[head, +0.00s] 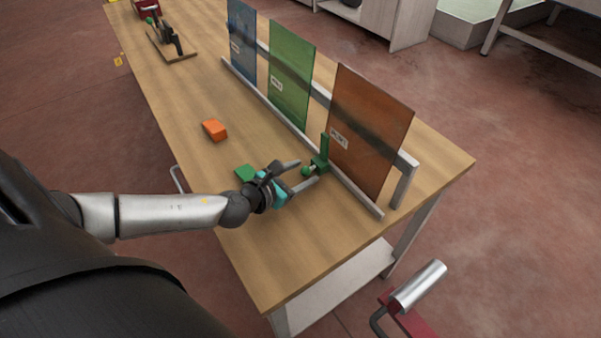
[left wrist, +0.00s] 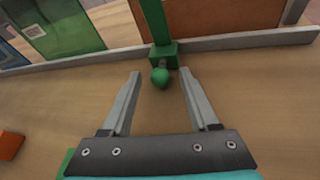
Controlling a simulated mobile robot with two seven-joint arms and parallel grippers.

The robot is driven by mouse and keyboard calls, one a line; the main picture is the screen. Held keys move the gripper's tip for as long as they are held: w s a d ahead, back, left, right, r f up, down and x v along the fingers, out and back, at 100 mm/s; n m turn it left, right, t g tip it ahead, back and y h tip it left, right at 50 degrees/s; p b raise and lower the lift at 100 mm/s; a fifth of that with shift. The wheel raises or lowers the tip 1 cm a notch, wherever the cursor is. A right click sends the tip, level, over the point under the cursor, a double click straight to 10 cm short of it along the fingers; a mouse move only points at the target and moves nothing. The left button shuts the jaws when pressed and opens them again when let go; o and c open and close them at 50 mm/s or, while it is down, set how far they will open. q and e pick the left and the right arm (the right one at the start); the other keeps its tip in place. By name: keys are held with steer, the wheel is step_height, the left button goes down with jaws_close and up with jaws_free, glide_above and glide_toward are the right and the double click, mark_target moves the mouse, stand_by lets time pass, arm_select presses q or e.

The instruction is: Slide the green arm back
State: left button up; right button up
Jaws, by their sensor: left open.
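The green arm (head: 325,149) stands upright on a green block at the rail, in front of the brown glass panel. It has a round green knob (head: 307,171) on the near side. In the left wrist view the green arm (left wrist: 154,22) rises at the top middle, with the knob (left wrist: 160,77) below it. My left gripper (head: 307,174) is open, its fingers pointing at the knob. In the left wrist view the open left gripper (left wrist: 160,88) has the knob between its fingertips, with a gap on each side. My right gripper is not in view.
Brown (head: 370,130), green (head: 291,82) and blue (head: 242,42) panels stand along the metal rail (head: 352,194). An orange block (head: 214,129) lies on the wooden table (head: 262,238). A green piece (head: 245,173) lies beside my gripper. A clamp-like tool (head: 172,42) is at the far end.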

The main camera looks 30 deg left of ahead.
arm_select(q)
steer(key=shift+c, duration=0.4)
jaws_close()
stand_by(1.0)
